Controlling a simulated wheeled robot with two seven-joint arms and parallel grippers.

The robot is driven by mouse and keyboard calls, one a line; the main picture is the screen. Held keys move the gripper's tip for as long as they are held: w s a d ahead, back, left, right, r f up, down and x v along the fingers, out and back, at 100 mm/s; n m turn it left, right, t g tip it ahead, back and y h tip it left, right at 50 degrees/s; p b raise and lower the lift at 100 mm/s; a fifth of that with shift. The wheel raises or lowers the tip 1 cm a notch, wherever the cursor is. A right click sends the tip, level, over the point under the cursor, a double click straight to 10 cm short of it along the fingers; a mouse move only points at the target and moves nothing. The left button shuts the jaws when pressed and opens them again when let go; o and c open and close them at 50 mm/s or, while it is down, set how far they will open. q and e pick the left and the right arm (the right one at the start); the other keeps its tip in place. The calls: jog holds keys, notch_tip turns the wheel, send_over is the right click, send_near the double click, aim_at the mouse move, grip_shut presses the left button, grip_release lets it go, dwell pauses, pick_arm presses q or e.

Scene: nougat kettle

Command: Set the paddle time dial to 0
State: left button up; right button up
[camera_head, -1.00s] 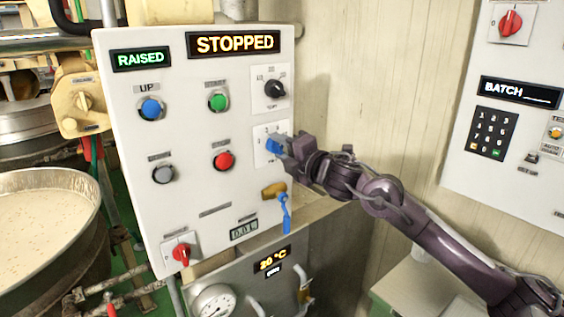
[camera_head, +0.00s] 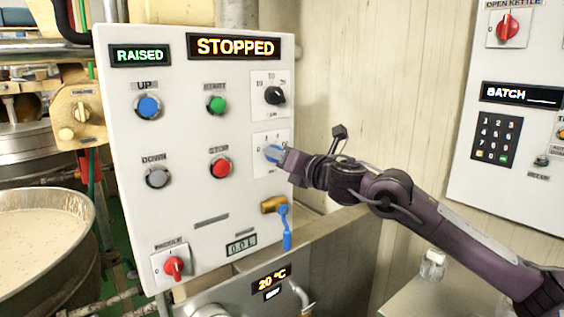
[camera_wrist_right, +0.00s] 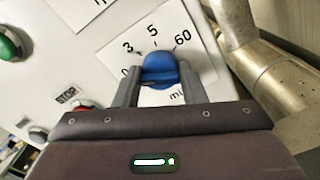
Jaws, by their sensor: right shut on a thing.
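The paddle time dial is a blue knob (camera_head: 273,153) on a white plate at the right edge of the control panel (camera_head: 205,120). It also shows in the right wrist view (camera_wrist_right: 160,68), with marks 0, 3, 5 and 60 around it. My right gripper (camera_head: 279,155) reaches it from the right. In the wrist view the right gripper's two grey fingers (camera_wrist_right: 160,82) are closed on the knob, one on each side. Which mark the knob points to is hard to tell, as the fingers cover part of it. My left gripper is not in view.
A black rotary dial (camera_head: 275,95) sits just above. Green (camera_head: 217,105) and red (camera_head: 220,168) buttons are to the left. A brass valve with a blue handle (camera_head: 286,228) hangs just below. A second panel (camera_head: 510,130) stands at the right.

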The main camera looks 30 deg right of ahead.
jog(key=shift+f+n, duration=0.2)
jog(key=shift+n, duration=0.4)
jog(key=o, duration=1)
jog(key=shift+r, duration=0.1)
